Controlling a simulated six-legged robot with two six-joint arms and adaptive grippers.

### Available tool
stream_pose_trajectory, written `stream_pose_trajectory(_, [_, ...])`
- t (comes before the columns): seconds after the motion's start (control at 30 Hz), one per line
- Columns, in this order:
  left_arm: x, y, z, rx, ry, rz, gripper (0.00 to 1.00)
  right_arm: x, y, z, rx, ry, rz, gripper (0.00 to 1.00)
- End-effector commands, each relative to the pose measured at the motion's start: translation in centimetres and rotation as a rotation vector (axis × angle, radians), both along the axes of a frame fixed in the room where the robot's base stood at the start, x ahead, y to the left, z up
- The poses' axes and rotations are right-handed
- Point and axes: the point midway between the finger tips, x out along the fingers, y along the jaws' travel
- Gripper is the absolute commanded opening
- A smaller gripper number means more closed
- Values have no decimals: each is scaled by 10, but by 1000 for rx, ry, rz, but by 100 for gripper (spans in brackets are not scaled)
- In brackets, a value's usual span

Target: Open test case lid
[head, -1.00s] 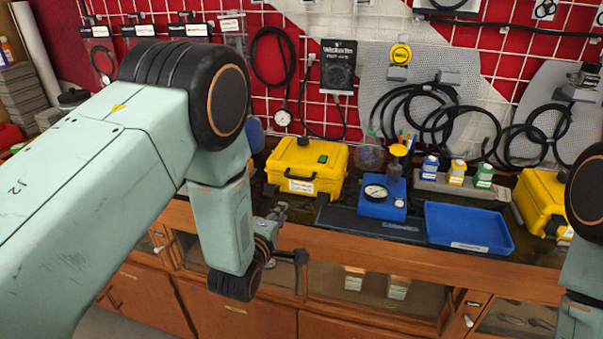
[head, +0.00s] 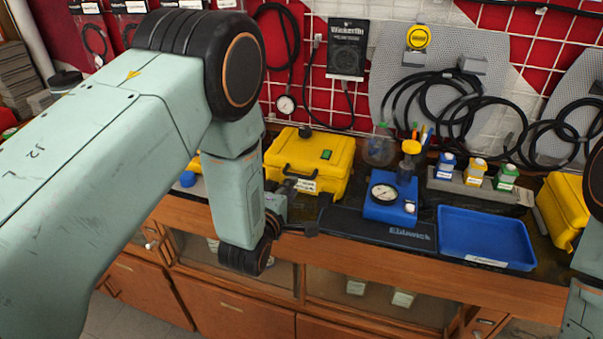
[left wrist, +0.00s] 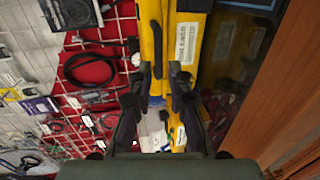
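A yellow hard case (head: 322,157) with a dark front handle, a white label and a green patch on top stands on the bench in the head view. Its lid is down. My left gripper (head: 300,208) is close in front of the case, partly hidden by my forearm. In the left wrist view the two dark fingers (left wrist: 160,80) are apart, with the yellow case (left wrist: 184,60) just beyond and between them. I see no grip on the case, and contact cannot be told. My right gripper is not in view; only part of my right arm shows.
To the right are a blue gauge unit (head: 388,198), a blue tray (head: 486,238), a rack of small bottles (head: 478,180) and another yellow case (head: 566,205). Cables hang on the wall grid behind. The bench's wooden front edge (head: 400,262) runs below the left gripper.

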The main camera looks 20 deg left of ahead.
Motion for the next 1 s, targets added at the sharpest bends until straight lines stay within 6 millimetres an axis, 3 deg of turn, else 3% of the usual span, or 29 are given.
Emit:
stream_pose_trajectory(0.6, [67, -2, -14, 0, -2, 0, 18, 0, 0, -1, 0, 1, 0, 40])
stream_pose_trajectory(1.0, [75, -3, -15, 1, -1, 0, 18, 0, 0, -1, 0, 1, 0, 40])
